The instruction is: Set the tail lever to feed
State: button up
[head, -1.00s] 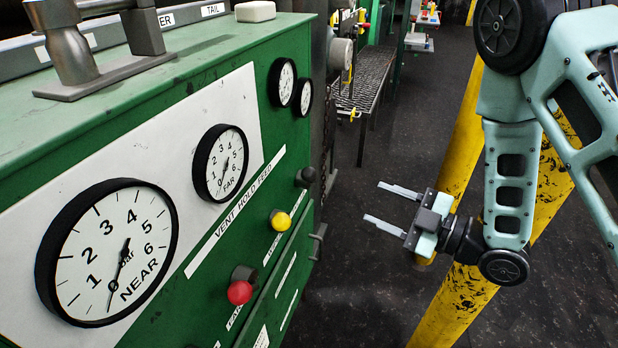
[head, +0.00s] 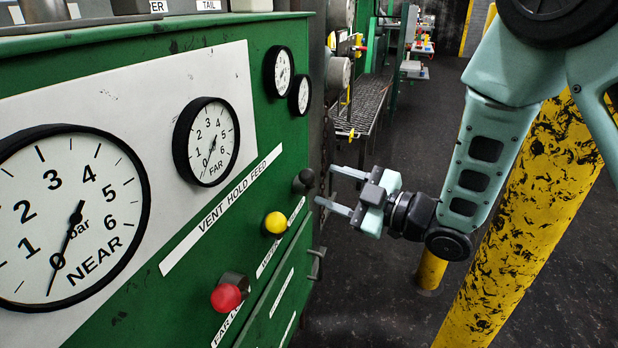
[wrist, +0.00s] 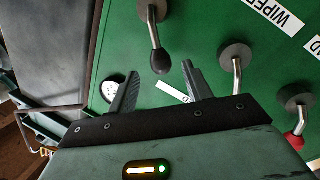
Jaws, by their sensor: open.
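A lever with a black knob (head: 304,179) stands on the green panel, farthest along a row of levers. I take it as the tail lever, but no readable label confirms this. It shows in the wrist view (wrist: 160,62) with its shaft rising from a round base. My gripper (head: 326,186) is open and empty, just right of the black knob in the head view. In the wrist view the knob lies in the gap between the fingertips (wrist: 160,70); contact cannot be told. A strip reading VENT HOLD FEED (head: 222,210) runs beside the levers.
Levers with a yellow knob (head: 276,223) and a red knob (head: 227,297) stand nearer along the panel. Gauges marked NEAR (head: 70,215) and FAR (head: 206,142) sit left. Dark floor (head: 350,290) is open below the gripper.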

aim_at(315, 180)
jog(key=x, duration=0.6)
jog(key=shift+w+p, duration=0.1)
jog(key=shift+p, duration=0.3)
grip_shut()
